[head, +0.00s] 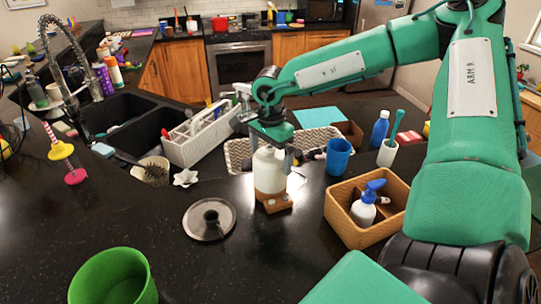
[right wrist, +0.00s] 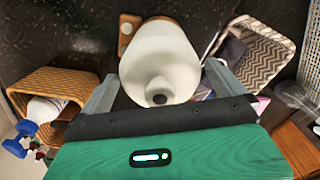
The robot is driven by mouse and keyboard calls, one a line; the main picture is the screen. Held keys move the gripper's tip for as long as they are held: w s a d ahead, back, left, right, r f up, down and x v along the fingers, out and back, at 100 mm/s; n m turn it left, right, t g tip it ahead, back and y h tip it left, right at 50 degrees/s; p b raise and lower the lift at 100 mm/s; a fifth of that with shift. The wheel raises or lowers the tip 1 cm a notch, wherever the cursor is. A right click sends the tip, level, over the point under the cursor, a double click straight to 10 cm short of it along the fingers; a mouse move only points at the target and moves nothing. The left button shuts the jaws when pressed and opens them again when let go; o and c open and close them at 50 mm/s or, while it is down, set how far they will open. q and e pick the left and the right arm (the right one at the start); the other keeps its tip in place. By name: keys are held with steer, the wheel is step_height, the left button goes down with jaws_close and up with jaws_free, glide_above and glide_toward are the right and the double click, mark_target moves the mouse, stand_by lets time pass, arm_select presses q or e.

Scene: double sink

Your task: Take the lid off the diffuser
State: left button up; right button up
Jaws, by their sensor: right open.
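The diffuser (head: 269,172) is a white, rounded body on a brown wooden base (head: 273,203), upright on the dark counter. In the right wrist view its white tapered top (right wrist: 160,62) points toward the camera, with a small dark opening at its tip. I cannot make out the seam between lid and base part clearly. My right gripper (head: 270,156) is above the diffuser, pointing down. Its two fingers are open, one on each side of the white top, and do not appear to grip it. My left gripper is not in view.
A wicker box (head: 352,228) with a spray bottle (head: 364,207) stands right of the diffuser. A round metal lid (head: 209,219) lies to its left. A white utensil caddy (head: 200,140), a woven basket (head: 238,158) and a blue cup (head: 338,156) stand behind. A green bowl (head: 113,280) is in front left.

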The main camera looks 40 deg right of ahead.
steer(key=c, duration=0.9)
steer(key=shift+o, duration=0.2)
